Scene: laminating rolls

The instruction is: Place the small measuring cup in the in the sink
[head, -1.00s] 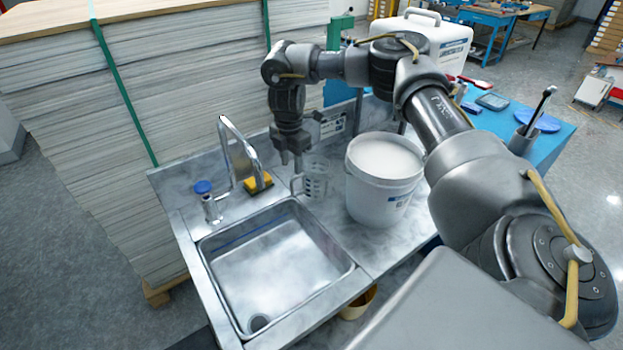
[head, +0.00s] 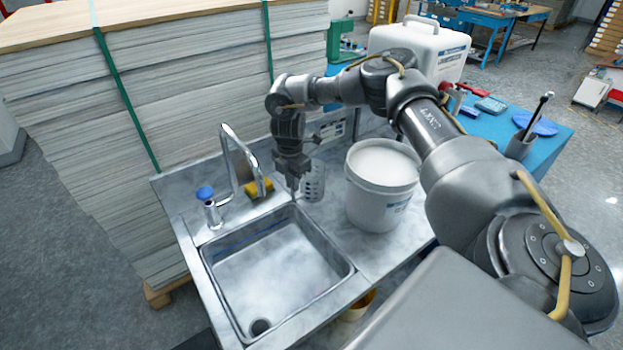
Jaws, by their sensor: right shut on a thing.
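The small measuring cup (head: 314,183) is clear with dark markings. It is upright at the right of the sink's back right corner, just left of the white bucket. My right gripper (head: 294,187) points down at the cup's left side, where the handle is, and is shut on it. The fingers hide the handle. I cannot tell whether the cup's base touches the counter. The metal sink (head: 275,268) is empty, with its drain at the near left. My left gripper is not in view.
A white bucket (head: 381,190) stands right of the cup. The faucet (head: 232,158), its blue-topped knob (head: 205,194) and a yellow sponge (head: 261,187) are behind the sink. A stack of sheets (head: 180,90) rises behind the counter. A blue table (head: 550,148) is at right.

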